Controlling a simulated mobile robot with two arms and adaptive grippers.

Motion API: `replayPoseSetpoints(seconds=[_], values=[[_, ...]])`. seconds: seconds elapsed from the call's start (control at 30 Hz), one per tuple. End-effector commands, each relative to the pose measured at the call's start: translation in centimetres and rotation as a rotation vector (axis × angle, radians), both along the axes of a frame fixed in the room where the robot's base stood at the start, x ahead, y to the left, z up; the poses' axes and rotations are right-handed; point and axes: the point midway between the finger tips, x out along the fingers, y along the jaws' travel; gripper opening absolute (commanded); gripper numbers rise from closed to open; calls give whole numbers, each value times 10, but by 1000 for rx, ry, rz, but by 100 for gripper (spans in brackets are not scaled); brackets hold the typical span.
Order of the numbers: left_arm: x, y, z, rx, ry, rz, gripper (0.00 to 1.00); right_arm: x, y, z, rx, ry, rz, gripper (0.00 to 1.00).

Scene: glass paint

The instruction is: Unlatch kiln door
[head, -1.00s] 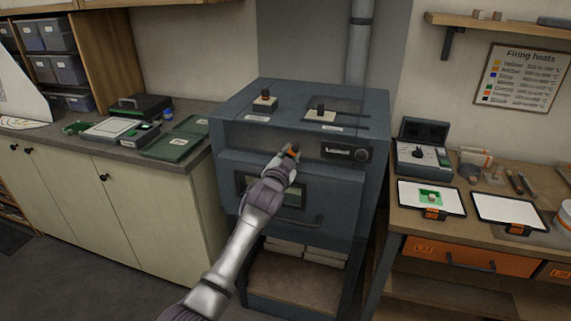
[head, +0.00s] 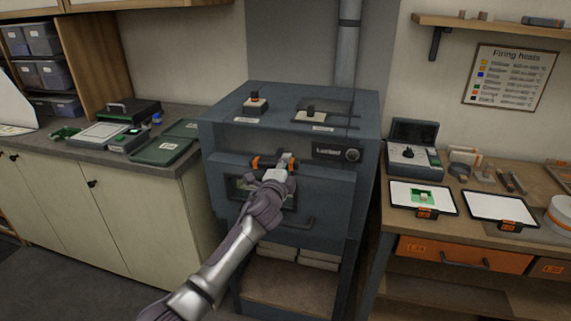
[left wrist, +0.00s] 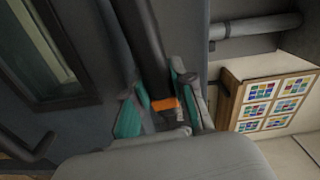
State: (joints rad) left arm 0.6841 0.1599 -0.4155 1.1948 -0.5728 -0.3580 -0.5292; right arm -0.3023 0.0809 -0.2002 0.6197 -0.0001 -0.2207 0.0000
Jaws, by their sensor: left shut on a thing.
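The kiln (head: 225,205) stands in the middle of the head view, its front door closed as far as I can see. My left gripper (head: 277,165) is at the upper front of the door, shut on the latch (head: 257,162), a dark bar with orange parts. In the left wrist view, my left gripper (left wrist: 160,100) has its teal pads on either side of the latch's orange band (left wrist: 165,104). The fingers and wrist hide part of the latch. The door window (left wrist: 45,50) shows at the left there. My right gripper is in no view.
A door handle (head: 300,228) sticks out below the window. A control panel (head: 335,154) is right of the latch. A counter (head: 100,157) with trays stands left, and a workbench (head: 385,218) with tablets stands right. The floor left of the kiln is clear.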

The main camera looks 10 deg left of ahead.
Motion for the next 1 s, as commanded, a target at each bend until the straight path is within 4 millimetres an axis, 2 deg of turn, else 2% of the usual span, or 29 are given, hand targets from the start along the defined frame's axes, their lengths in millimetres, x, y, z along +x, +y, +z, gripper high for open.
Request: replayPoseSetpoints(seconds=[0.3,0.83,0.87,1.0], values=[[0,0,-5,112,-3,0,0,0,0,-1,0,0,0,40],[0,0,-6,136,-4,0,0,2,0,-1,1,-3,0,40],[0,0,-6,136,-4,0,29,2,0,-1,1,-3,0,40],[0,0,-6,134,-4,0,50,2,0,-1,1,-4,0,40]])
